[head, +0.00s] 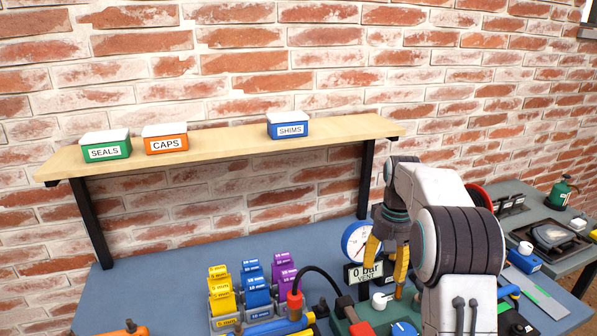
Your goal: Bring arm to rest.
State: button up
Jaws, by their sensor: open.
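My arm (464,237) rises at the right of the head view and bends over at the top. My gripper (387,266) hangs from it with its yellow fingers pointing down. The fingers are apart and nothing shows between them. The gripper is over the bench, in front of a round gauge (354,240) and a "0 bar VENT" sign (362,273). Whether the fingertips touch the green device below cannot be told. My arm hides part of the bench behind it.
A wooden shelf (222,143) holds SEALS (106,150), CAPS (165,144) and SHIMS (288,130) boxes. Yellow (222,300), blue (256,292) and purple (284,274) blocks stand left of the gripper. A green device (372,318) with knobs is below it. The bench's left part (150,292) is mostly clear.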

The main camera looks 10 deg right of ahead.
jog(key=s+a+r+n+t, duration=0.1)
jog(key=s+a+r, duration=0.3)
jog(key=s, duration=0.3)
jog(key=s+a+r+t, duration=0.1)
jog(key=s+a+r, duration=0.25)
jog(key=s, duration=0.45)
jog(key=s+a+f, duration=0.1)
jog(key=s, duration=0.6)
jog(key=s+a+f+n+t+p, duration=0.1)
jog(key=s+a+f, duration=0.1)
jog(key=s, duration=0.5)
jog(key=shift+f+n, duration=0.25)
jog(key=shift+n, duration=0.05)
dwell(0.5)
